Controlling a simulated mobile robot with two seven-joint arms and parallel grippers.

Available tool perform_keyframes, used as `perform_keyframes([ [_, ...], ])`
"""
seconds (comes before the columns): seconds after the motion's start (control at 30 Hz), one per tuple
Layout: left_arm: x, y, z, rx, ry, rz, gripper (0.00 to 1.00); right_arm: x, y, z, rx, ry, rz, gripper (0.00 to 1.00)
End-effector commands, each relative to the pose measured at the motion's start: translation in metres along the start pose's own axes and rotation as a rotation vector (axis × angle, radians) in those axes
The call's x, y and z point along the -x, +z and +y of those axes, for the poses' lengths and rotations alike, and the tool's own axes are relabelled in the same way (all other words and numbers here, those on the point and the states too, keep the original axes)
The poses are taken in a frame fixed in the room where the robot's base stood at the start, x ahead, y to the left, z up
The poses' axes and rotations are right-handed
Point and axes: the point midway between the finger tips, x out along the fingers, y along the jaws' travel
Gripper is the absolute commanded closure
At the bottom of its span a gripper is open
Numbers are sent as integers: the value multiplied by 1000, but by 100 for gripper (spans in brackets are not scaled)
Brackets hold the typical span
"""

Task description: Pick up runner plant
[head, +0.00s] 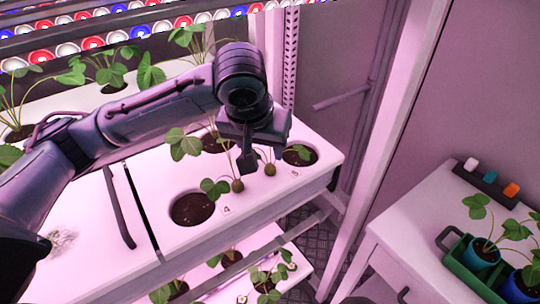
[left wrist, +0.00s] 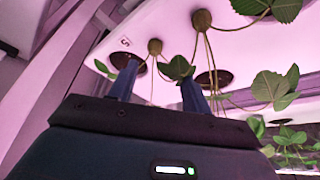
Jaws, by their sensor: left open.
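Two small runner plants with brown root plugs sit at the front edge of the white rack trough (head: 165,240). One plug (head: 237,185) is near the mark 4, the other plug (head: 270,170) near the mark 5. In the left wrist view the plugs show as a brown ball (left wrist: 202,18) and a second ball (left wrist: 155,47), with thin stems and green leaves. My left gripper (head: 248,168) is open just behind and above the plugs. In the left wrist view its fingers (left wrist: 160,75) stand apart, with thin stems passing between and near them; contact cannot be told.
Soil-filled holes, including a large one (head: 192,208) and one at the right end (head: 298,155), line the trough. A lower shelf (head: 285,262) holds more plants. A white table (head: 420,215) at right bears a green crate (head: 452,262) with blue pots. A rack post (head: 385,130) stands between.

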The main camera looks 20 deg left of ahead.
Motion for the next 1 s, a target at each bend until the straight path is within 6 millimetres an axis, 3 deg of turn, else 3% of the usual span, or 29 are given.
perform_keyframes([
  [0.5,-65,-2,8,0,-1,-2,51,7,7,0,8,-2,-28,64],
  [0.8,-71,-2,8,-2,1,1,51,4,6,1,11,-1,-26,64],
  [1.0,-71,-2,8,-1,2,1,67,4,6,1,11,-1,-25,64],
])
